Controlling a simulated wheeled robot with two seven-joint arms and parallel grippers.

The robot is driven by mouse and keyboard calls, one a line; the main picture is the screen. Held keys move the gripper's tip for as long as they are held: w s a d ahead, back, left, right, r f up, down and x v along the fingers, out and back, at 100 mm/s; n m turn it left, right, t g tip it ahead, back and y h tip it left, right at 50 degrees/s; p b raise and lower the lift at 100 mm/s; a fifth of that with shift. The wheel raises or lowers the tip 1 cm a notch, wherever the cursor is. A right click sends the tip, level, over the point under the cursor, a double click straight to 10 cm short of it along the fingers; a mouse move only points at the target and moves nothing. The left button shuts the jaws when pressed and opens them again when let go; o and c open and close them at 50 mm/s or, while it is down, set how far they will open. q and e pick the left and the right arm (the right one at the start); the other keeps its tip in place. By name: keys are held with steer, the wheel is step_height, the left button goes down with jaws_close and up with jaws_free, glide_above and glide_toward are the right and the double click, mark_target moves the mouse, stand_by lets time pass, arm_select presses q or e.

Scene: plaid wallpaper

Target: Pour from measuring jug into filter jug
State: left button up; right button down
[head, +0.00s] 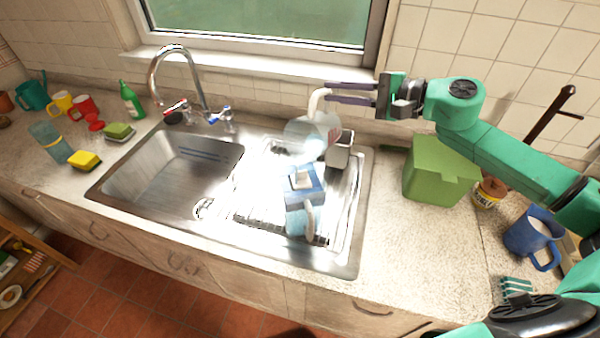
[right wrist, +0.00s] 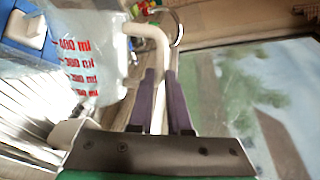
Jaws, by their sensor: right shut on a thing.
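The clear measuring jug (head: 308,136) with red markings is held in the air above the drainboard, tilted well over to the left. My right gripper (head: 345,93) is shut on its white handle. In the right wrist view the jug (right wrist: 90,60) shows its red markings, and the gripper fingers (right wrist: 165,100) close around the handle. The filter jug (head: 303,205), with a blue lid and clear body, stands on the drainboard below the measuring jug. Its blue top (right wrist: 28,30) shows at the upper left of the right wrist view. Glare hides any liquid. My left gripper is out of view.
A metal container (head: 340,152) stands on the drainboard just right of the measuring jug. The sink basin (head: 175,175) and tap (head: 180,75) are to the left. A green box (head: 437,170) and blue mug (head: 533,235) stand on the right counter.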

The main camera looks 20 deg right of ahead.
steer(key=shift+s+a+r+n+b, duration=0.5)
steer(key=shift+r+n+b, duration=0.2)
steer(key=shift+b, duration=0.3)
stand_by(0.5)
steer(key=w+d+m+p, duration=0.1)
steer(key=m+p, duration=0.1)
steer(key=p, duration=0.2)
steer(key=shift+w+d, duration=0.4)
steer(key=w+d+f+m+y+b, duration=0.3)
steer(key=w+d+f+m+b, duration=0.3)
steer(key=f+m+b, duration=0.4)
steer(key=shift+w+d+f+m, duration=0.4)
steer(key=shift+d+f+m, duration=0.3)
steer(key=shift+m, duration=0.4)
